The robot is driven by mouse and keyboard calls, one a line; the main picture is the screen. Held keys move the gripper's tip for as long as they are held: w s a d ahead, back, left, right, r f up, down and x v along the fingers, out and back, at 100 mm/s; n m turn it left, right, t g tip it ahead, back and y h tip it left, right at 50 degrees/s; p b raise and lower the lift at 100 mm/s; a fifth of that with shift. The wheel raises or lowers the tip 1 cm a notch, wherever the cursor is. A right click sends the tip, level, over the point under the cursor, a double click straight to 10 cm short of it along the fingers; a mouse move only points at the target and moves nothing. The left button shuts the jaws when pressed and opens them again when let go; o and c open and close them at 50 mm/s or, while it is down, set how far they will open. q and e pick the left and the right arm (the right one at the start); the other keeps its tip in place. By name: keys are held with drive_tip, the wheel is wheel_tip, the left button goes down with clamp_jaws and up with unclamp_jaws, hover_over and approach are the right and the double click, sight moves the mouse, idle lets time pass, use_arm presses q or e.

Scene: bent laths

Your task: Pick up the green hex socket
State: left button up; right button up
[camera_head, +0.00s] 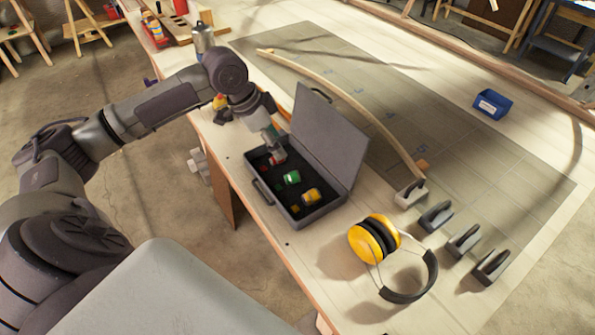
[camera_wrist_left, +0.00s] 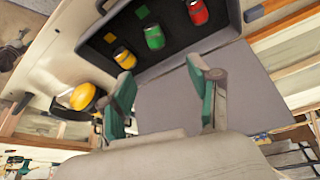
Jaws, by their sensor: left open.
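The green hex socket (camera_head: 292,177) lies in the open grey case, between a red socket (camera_head: 279,157) and a yellow socket (camera_head: 310,196). In the left wrist view the green socket (camera_wrist_left: 154,37) is in the case's dark tray, with the red socket (camera_wrist_left: 197,12) to its right and the yellow one (camera_wrist_left: 124,57) to its left. My left gripper (camera_head: 272,135) is above the far end of the case, near the red socket. In the left wrist view its two fingers (camera_wrist_left: 163,92) are apart with nothing between them. My right gripper is not in view.
The case's raised lid (camera_head: 330,135) stands on the right side of the tray. Yellow ear defenders (camera_head: 375,240) lie in front of the case. A bent lath (camera_head: 350,100), several dark clamps (camera_head: 463,240) and a blue bin (camera_head: 492,104) are to the right on the table.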

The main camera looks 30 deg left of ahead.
use_arm(q)
approach(296, 173)
wheel_tip(296, 173, down, 2)
drive_tip(key=shift+w+p+x, duration=0.2)
drive_tip(key=shift+p+x, duration=0.25)
drive_tip(key=shift+x, duration=0.75)
drive_tip(key=shift+w+f, duration=0.15)
drive_tip(key=x, duration=0.2)
drive_tip(key=p+x, duration=0.1)
drive_tip(key=x, duration=0.1)
drive_tip(key=shift+d+p, duration=0.25)
drive_tip(key=shift+p, duration=0.05)
drive_tip(key=shift+w+d+f, duration=0.1)
drive_tip(key=shift+w+f, duration=0.1)
drive_tip(key=shift+f, duration=0.25)
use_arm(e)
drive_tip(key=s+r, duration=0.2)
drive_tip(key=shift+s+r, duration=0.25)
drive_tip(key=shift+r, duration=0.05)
use_arm(q)
drive_tip(key=shift+c, duration=1.2)
clamp_jaws()
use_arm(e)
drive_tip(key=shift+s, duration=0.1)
